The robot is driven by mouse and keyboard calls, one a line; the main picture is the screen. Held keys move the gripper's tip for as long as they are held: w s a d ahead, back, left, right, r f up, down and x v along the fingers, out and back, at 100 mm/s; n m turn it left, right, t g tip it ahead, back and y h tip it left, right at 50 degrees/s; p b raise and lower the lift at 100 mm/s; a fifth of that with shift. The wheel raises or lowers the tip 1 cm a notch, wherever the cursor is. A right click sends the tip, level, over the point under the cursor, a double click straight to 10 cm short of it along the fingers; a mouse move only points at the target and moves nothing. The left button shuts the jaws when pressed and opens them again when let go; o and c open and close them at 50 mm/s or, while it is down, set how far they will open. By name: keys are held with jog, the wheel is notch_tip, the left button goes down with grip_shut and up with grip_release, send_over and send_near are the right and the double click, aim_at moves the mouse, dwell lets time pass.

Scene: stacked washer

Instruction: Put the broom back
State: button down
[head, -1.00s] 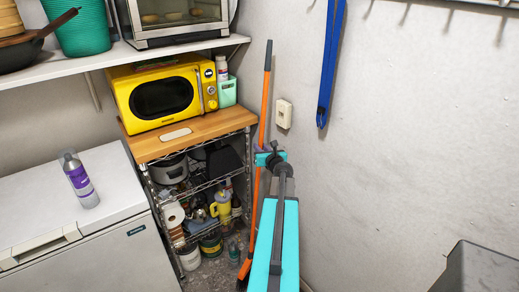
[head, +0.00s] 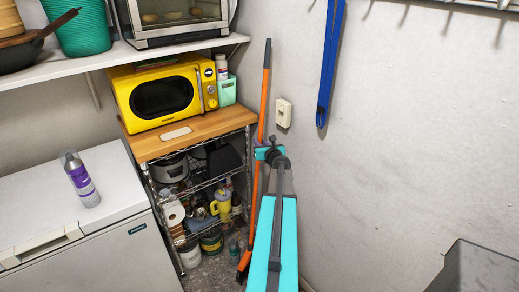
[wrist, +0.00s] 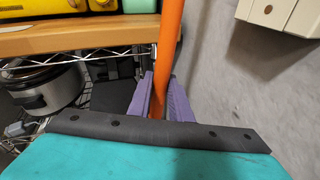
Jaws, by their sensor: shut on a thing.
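The broom (head: 263,100) has a long orange handle with a dark grip at its top. It stands nearly upright in the corner between the wire shelf and the right wall. Its dark bristles (head: 242,272) are low, near the floor beside the shelf. My gripper (head: 262,143) is at the handle's middle, and my teal arm hides part of the view behind it. In the wrist view the orange handle (wrist: 169,45) passes between the two purple fingers of my gripper (wrist: 158,95), which are shut on it.
A wire shelf with a wooden top (head: 190,133) holds a yellow microwave (head: 160,95) just left of the broom. A wall switch (head: 284,113) is close on the right. A blue tool (head: 329,60) hangs on the wall. A white freezer (head: 85,225) stands at left.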

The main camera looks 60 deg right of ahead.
jog(key=shift+w+d+r, duration=0.1)
jog(key=shift+w+d, duration=0.1)
jog(key=shift+d, duration=0.1)
jog(key=shift+f+p, duration=0.4)
jog(key=shift+f, duration=1.5)
jog(key=c, duration=1.6)
grip_release()
jog(key=shift+a, duration=0.1)
jog(key=shift+b+v, duration=1.45)
jog(key=shift+v, duration=4.6)
